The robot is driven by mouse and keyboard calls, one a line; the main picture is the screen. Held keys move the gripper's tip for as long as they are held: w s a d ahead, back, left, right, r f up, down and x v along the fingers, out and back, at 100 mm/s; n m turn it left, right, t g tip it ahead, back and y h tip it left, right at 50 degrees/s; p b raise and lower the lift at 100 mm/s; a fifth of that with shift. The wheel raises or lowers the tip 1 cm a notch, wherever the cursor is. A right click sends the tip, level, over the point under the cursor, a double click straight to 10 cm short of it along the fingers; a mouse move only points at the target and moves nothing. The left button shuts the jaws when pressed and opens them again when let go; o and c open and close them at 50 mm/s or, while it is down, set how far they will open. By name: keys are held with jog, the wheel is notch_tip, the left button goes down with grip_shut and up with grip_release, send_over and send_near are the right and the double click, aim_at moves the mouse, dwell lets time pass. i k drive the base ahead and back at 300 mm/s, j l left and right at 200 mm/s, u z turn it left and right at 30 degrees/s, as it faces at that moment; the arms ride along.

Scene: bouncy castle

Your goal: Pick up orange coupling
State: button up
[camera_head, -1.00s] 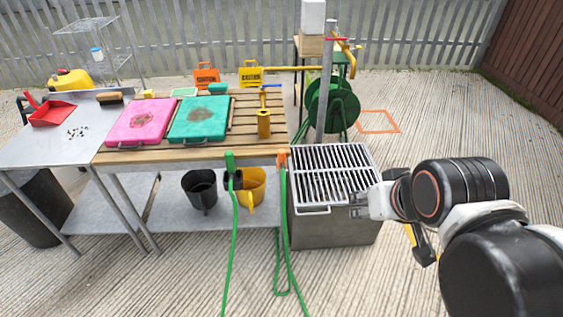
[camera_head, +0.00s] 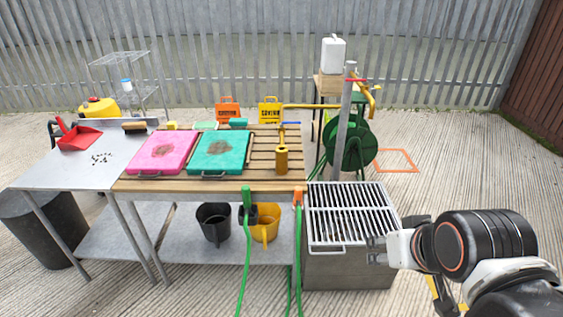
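The orange coupling (camera_head: 297,197) sits at the front right corner of the wooden slatted table, on the end of a green hose (camera_head: 298,250) that hangs down. A green coupling (camera_head: 247,197) on another hose hangs to its left at the same edge. My gripper (camera_head: 374,249) is at the right, beside the front right side of the metal grate box, to the right of and lower in the picture than the orange coupling. It is apart from the coupling. Its fingers are small and side-on, so I cannot tell how far they are parted.
The grated metal box (camera_head: 352,268) stands between my gripper and the hoses. A metal post (camera_head: 343,125) rises behind it. The table (camera_head: 270,160) holds a pink pad (camera_head: 161,152), a teal pad (camera_head: 220,152) and a brass nozzle (camera_head: 282,160). Black (camera_head: 214,225) and yellow (camera_head: 265,230) buckets are below.

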aim_at(298, 190)
jog(key=i+j+z, duration=0.2)
jog(key=j+z, duration=0.2)
jog(key=j, duration=0.2)
jog(key=i+j+z, duration=0.15)
jog(key=j+z, duration=0.2)
jog(key=j, duration=0.25)
jog(key=j+z, duration=0.4)
jog(key=j, duration=0.25)
